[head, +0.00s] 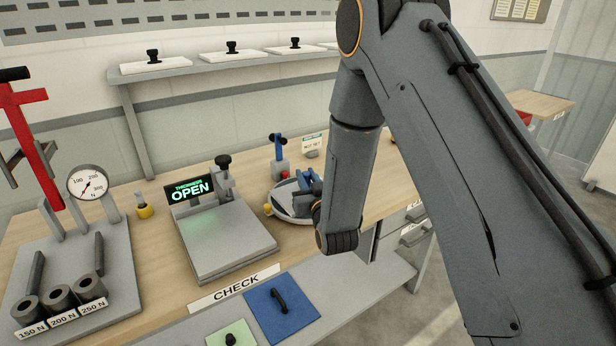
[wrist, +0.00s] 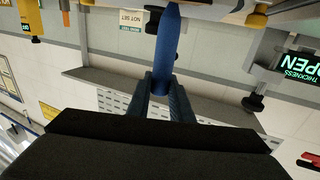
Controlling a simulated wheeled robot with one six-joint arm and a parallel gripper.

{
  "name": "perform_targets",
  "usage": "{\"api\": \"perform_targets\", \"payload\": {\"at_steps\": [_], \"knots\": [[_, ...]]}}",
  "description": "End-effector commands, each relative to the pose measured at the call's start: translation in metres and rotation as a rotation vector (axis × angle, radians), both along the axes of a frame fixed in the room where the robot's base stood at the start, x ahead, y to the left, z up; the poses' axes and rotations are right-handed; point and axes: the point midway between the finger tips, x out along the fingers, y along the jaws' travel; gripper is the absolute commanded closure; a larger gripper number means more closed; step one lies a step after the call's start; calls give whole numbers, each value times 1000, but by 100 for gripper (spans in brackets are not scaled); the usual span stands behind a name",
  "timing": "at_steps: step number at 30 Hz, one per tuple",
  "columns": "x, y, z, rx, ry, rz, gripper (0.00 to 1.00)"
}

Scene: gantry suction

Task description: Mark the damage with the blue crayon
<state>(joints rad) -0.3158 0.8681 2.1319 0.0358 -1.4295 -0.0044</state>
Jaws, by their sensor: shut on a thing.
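My gripper (wrist: 163,88) is shut on the blue crayon (wrist: 166,50) in the wrist view. The crayon stands out past the fingertips, and its tapered tip points to the top edge of that picture, close to a pale surface (wrist: 215,12). I cannot tell whether the tip touches it. In the head view my gripper (head: 309,183) is over a round grey piece (head: 290,212) on the bench, partly hidden by my arm. The crayon cannot be made out there. No damage mark can be made out in either view.
A thickness gauge with an OPEN display (head: 192,188) stands left of the round piece. A red and blue stand (head: 279,165) is behind it. A blue square plate with a handle (head: 283,315) lies in front, by the CHECK label (head: 235,287). A dial rig (head: 88,183) is far left.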

Motion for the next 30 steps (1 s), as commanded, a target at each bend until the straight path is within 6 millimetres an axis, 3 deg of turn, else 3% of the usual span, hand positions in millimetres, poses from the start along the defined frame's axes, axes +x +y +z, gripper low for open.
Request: {"api": "perform_targets", "payload": {"at_steps": [30], "knots": [[-13, 19, -1, 0, 1, 1, 100]]}}
